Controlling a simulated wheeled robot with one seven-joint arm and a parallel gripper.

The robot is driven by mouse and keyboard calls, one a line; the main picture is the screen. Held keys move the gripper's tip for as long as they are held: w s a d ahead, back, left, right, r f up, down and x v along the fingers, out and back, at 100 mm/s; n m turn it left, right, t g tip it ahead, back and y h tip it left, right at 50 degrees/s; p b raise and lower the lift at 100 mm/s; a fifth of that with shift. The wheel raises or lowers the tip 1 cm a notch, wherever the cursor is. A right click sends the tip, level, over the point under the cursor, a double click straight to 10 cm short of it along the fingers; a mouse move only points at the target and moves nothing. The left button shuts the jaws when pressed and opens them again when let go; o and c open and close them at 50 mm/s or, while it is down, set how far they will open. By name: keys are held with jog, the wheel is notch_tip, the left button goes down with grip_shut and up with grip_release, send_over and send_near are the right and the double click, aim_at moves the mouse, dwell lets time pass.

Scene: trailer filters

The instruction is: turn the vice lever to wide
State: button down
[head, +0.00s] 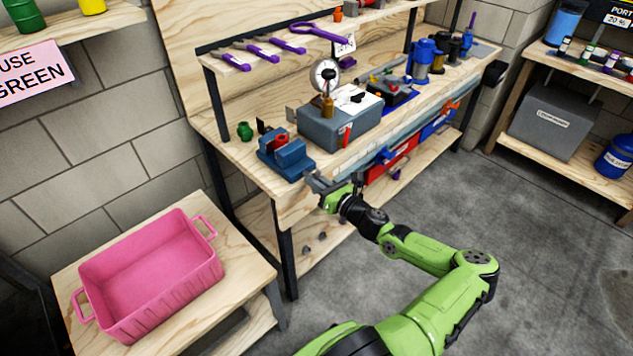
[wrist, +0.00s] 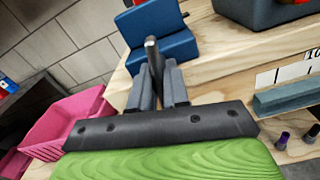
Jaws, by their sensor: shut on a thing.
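The blue vice (head: 284,158) sits at the left front corner of the wooden workbench. It also shows at the top of the wrist view (wrist: 160,32). Its dark lever (wrist: 151,50) points out from the vice towards my gripper. My gripper (head: 318,184) is at the bench's front edge, just right of and below the vice. In the wrist view my gripper (wrist: 158,80) is shut on the lever, with one finger on each side of it. The fingers hide the lever's lower part. I cannot read any width marking on the vice.
A pink crate (head: 150,270) stands on a low wooden table at the left. A grey box (head: 338,125) with a red-handled item stands right of the vice. Blue and red bins (head: 390,165) hang under the bench front. The floor at the right is clear.

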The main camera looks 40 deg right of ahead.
jog(key=n, duration=0.6)
jog(key=shift+p, duration=0.4)
jog(key=n+b, duration=0.1)
jog(key=n, duration=0.5)
jog(key=shift+f, duration=0.1)
jog(key=n+b, duration=0.1)
jog(key=n, duration=0.3)
jog(key=shift+n+b, duration=0.3)
jog(key=shift+n, duration=0.1)
jog(key=shift+n+b, duration=0.75)
jog(key=shift+n, duration=1.15)
jog(key=c, duration=1.2)
grip_release()
